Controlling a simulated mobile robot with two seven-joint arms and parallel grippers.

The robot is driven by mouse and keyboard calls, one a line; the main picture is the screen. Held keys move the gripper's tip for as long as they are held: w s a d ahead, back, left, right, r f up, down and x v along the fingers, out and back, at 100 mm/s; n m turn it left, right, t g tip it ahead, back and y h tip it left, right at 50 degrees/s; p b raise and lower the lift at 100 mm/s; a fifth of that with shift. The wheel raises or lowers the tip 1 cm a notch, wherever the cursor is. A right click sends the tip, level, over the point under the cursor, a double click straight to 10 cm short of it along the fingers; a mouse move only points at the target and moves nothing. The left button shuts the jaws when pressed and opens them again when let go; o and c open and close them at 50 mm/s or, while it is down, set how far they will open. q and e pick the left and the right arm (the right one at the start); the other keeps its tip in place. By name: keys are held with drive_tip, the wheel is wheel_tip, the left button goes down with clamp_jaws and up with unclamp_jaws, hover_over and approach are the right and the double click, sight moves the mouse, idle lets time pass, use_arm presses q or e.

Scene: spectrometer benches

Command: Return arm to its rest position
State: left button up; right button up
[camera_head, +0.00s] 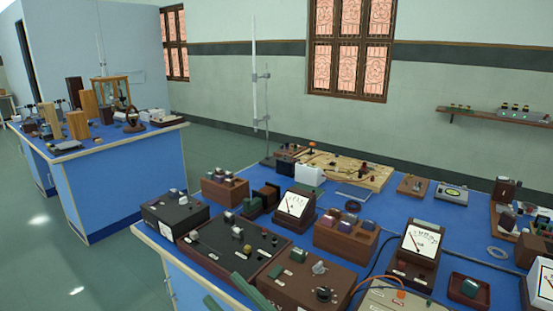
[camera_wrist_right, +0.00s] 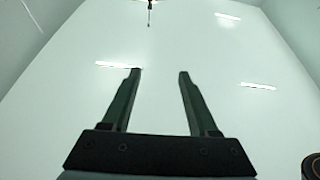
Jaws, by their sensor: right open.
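My right gripper (camera_head: 235,299) shows at the bottom edge of the head view, where its two green fingertips stick up in front of the near bench. The rest of that arm is out of the picture. In the right wrist view the gripper (camera_wrist_right: 160,73) has its two dark green fingers apart with nothing between them. Behind them are only the pale ceiling and its lights, so the gripper points upward. My left gripper is in neither view.
A blue-topped bench (camera_head: 237,235) crowded with meters, boxes and wired instruments spreads close before me. A retort stand (camera_head: 254,85) rises at its back corner. A second blue bench (camera_head: 115,190) with instruments stands at left. Green floor (camera_head: 130,262) is free between them.

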drive_tip(key=s+d+f+m+h, duration=0.1)
drive_tip(key=d+f+m+h, duration=0.45)
drive_tip(key=f, duration=0.55)
drive_tip(key=s+d+f+m+h, duration=0.1)
drive_tip(key=d+f+m+h, duration=0.2)
drive_tip(key=d+f+h, duration=0.45)
drive_tip(key=s+d+f+g+h, duration=0.1)
drive_tip(key=s+d+f+g, duration=0.1)
drive_tip(key=s+d+f, duration=0.3)
drive_tip(key=s+d+f+g+h, duration=0.2)
drive_tip(key=s+d+f, duration=0.4)
drive_tip(key=f, duration=0.5)
drive_tip(key=shift+s+f+m+p, duration=0.3)
drive_tip(key=shift+s+m+p, duration=0.05)
drive_tip(key=shift+s, duration=0.8)
